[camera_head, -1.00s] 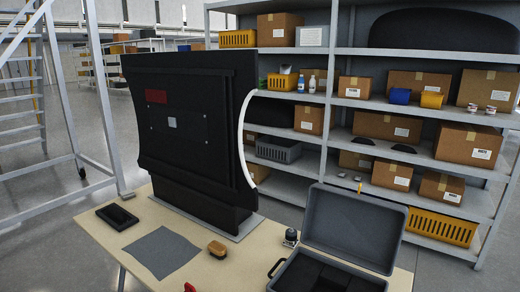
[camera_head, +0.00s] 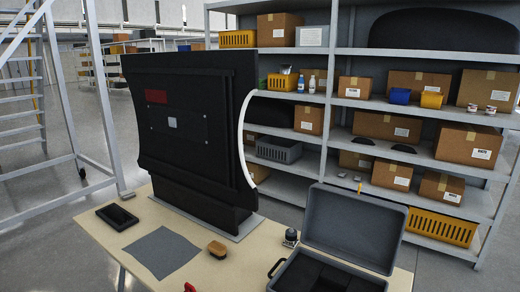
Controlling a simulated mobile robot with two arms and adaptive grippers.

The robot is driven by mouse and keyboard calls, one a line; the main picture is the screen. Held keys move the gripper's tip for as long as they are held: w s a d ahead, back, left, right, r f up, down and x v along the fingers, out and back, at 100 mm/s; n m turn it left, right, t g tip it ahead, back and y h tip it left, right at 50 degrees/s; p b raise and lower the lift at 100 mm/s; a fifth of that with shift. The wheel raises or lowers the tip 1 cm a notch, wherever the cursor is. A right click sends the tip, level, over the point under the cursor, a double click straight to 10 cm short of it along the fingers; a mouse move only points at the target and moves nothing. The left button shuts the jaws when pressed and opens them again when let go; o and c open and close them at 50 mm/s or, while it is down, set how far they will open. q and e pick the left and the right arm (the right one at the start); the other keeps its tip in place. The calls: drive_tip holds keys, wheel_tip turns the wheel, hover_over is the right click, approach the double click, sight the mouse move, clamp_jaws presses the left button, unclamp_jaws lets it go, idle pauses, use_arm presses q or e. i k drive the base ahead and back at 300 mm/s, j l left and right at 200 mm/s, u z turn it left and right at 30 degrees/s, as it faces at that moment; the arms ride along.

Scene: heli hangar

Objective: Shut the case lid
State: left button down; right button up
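A grey case (camera_head: 318,272) stands at the right end of the table in the head view. Its lid (camera_head: 352,228) is raised and tilted back, showing the grey inner side. The case's inside is dark, with dark padding, and its near part is cut off by the bottom edge of the picture. A black handle (camera_head: 277,268) sticks out at the case's left side. Neither of my grippers is in view.
A large black panel (camera_head: 190,130) on a grey base stands on the table (camera_head: 100,232) left of the case. A grey cloth (camera_head: 160,252), black tray (camera_head: 117,217), brush (camera_head: 217,249), small dark jar (camera_head: 290,237) and red object (camera_head: 189,287) lie nearby. Loaded shelves (camera_head: 345,103) stand behind.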

sight(363, 232)
drive_tip(key=z, duration=0.55)
drive_tip(key=l+z, duration=0.5)
drive_tip(key=i+l+z, duration=0.2)
drive_tip(key=l+z, duration=0.25)
drive_tip(key=l, duration=0.15)
drive_tip(key=i+l+u, duration=0.1)
drive_tip(key=i+l, duration=0.4)
drive_tip(key=i, duration=0.25)
drive_tip(key=i+l+u, duration=0.15)
drive_tip(key=i+l, duration=0.35)
drive_tip(key=i, duration=0.2)
drive_tip(key=i+u, duration=0.4)
drive_tip(key=i+l+u, duration=0.1)
drive_tip(key=i+u, duration=0.15)
drive_tip(key=u, duration=0.2)
drive_tip(key=i+l+u, duration=0.2)
drive_tip(key=u, duration=0.2)
drive_tip(key=i+l+u, duration=0.55)
drive_tip(key=u, duration=0.3)
drive_tip(key=i+l+u, duration=0.1)
drive_tip(key=u, duration=0.35)
drive_tip(key=i+l+u, duration=0.1)
drive_tip(key=l+u, duration=0.5)
drive_tip(key=u, duration=0.3)
drive_tip(key=l+u, duration=0.65)
drive_tip(key=l, duration=0.2)
drive_tip(key=i+l, duration=0.05)
